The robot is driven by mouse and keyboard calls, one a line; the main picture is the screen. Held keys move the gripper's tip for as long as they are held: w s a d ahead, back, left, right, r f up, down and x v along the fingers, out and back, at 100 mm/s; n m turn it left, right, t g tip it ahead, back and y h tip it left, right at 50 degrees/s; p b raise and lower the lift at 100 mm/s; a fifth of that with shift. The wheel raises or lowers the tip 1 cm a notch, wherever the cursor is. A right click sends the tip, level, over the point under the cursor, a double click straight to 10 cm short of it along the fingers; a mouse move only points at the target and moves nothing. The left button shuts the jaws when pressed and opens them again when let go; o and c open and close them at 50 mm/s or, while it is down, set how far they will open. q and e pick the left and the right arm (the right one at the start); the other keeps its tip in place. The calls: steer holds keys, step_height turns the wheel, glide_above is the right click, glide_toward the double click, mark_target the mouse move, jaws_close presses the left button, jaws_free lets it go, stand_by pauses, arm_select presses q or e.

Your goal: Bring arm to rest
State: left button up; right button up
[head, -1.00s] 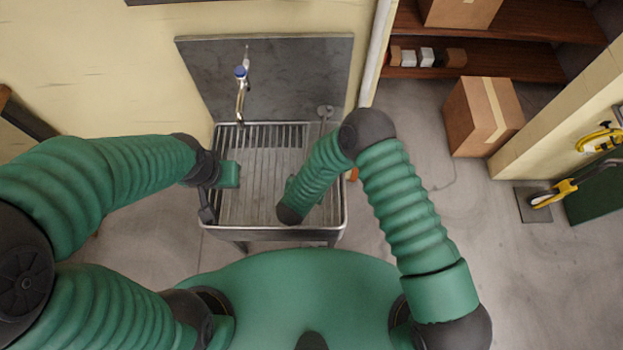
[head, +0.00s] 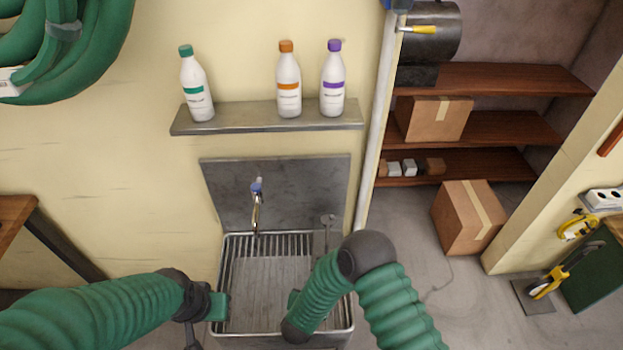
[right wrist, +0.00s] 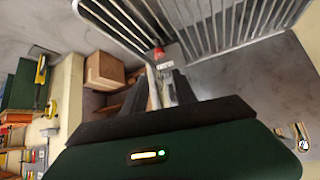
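My left arm comes in from the left in the head view, and my left gripper (head: 192,336) hangs dark at the sink's left edge; its fingers are too unclear to read. My right arm bends over the sink's right side, and its forearm hides the right gripper there. In the right wrist view the dark fingers of my right gripper (right wrist: 160,88) stand apart. A small pale thing with a red part (right wrist: 159,55) shows between or beyond them; I cannot tell whether it is held. The slatted metal sink (head: 265,275) lies below both arms.
A tap (head: 257,208) stands at the sink's back. A wall shelf (head: 265,118) above holds a green-capped bottle (head: 196,85), an orange-capped bottle (head: 289,80) and a purple-capped bottle (head: 333,80). A cardboard box (head: 468,217) sits on the floor at right, by brown shelves (head: 490,80).

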steer(key=w+r+n+y, duration=0.2)
steer(key=w+r+y, duration=0.15)
steer(key=r, duration=0.55)
steer(key=s+d+r+n+g, duration=0.1)
steer(key=s+d+r+g, duration=0.2)
steer(key=r, duration=0.4)
arm_select(q)
steer(key=shift+s+r, duration=0.1)
steer(key=shift+s, duration=0.1)
arm_select(e)
steer(key=s+d+r+g, duration=0.1)
steer(key=s+d+r, duration=0.3)
steer(key=s+d, duration=0.2)
steer(key=s+d+r+g, duration=0.2)
steer(key=s+d+r, duration=0.2)
steer(key=s+d, duration=0.3)
steer(key=s, duration=0.3)
steer(key=shift+d+n+h, duration=0.3)
steer(key=shift+h, duration=0.05)
arm_select(q)
steer(key=shift+w, duration=0.1)
arm_select(e)
steer(key=shift+w, duration=0.15)
arm_select(q)
steer(key=shift+a, duration=0.2)
arm_select(e)
steer(key=shift+a, duration=0.25)
